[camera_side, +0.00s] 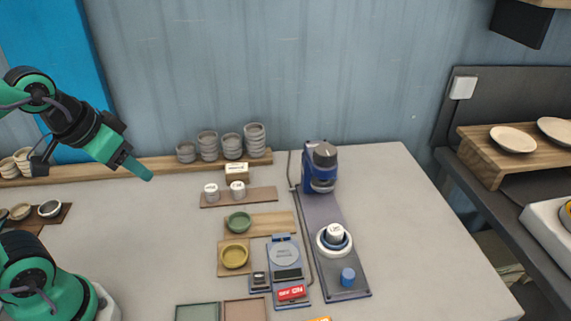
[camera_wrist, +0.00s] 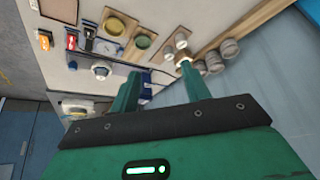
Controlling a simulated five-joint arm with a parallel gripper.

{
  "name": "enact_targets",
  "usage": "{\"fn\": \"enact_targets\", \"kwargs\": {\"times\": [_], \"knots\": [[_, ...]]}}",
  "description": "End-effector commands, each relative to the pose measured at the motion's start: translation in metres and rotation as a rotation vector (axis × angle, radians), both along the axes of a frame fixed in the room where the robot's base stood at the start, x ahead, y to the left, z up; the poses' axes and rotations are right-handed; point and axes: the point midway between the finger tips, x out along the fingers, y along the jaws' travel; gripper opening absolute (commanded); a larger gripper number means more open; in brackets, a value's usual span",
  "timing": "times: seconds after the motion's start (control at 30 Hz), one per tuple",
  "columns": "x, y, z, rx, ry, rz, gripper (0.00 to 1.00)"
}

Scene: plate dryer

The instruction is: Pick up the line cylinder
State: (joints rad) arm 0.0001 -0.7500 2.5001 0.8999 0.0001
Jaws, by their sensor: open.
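Two small white cylinders with dark marks on their tops, a left one (camera_side: 211,193) and a right one (camera_side: 238,190), stand on a brown board. They also show in the wrist view, one (camera_wrist: 181,42) beyond the other (camera_wrist: 169,57). A third white cylinder (camera_side: 335,232) with a marked top sits in a white ring on the blue machine's base. The marks are too small to tell which one bears a line. My gripper (camera_side: 143,174) is open and empty, raised at the left, apart from all of them. Its two fingers show spread in the wrist view (camera_wrist: 157,85).
Stacked grey cups (camera_side: 232,146) stand on a wooden shelf behind the cylinders. A green bowl (camera_side: 239,222), a yellow bowl (camera_side: 234,257), a scale (camera_side: 284,254) and a blue cylinder (camera_side: 347,277) are nearby. The blue machine (camera_side: 320,166) rises at the right. The table's left middle is clear.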

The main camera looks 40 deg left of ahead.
Motion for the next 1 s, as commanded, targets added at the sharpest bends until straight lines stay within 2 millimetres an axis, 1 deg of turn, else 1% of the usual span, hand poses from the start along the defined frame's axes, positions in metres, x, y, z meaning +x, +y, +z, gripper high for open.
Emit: {"fn": "enact_targets", "kwargs": {"times": [0.27, 0.3, 0.37, 0.77, 0.87, 1.0], "knots": [[0.000, 0.000, 0.000, 0.000, 0.000, 0.000, 0.47], [0.000, 0.000, 0.000, 0.000, 0.000, 0.000, 0.49], [0.000, 0.000, 0.000, 0.000, 0.000, 0.000, 0.60], [0.003, -0.001, 0.002, 0.000, 0.004, -0.004, 0.60], [0.009, -0.004, 0.005, -0.001, 0.015, -0.012, 0.60], [0.023, -0.010, 0.012, -0.004, 0.040, -0.032, 0.60]]}}
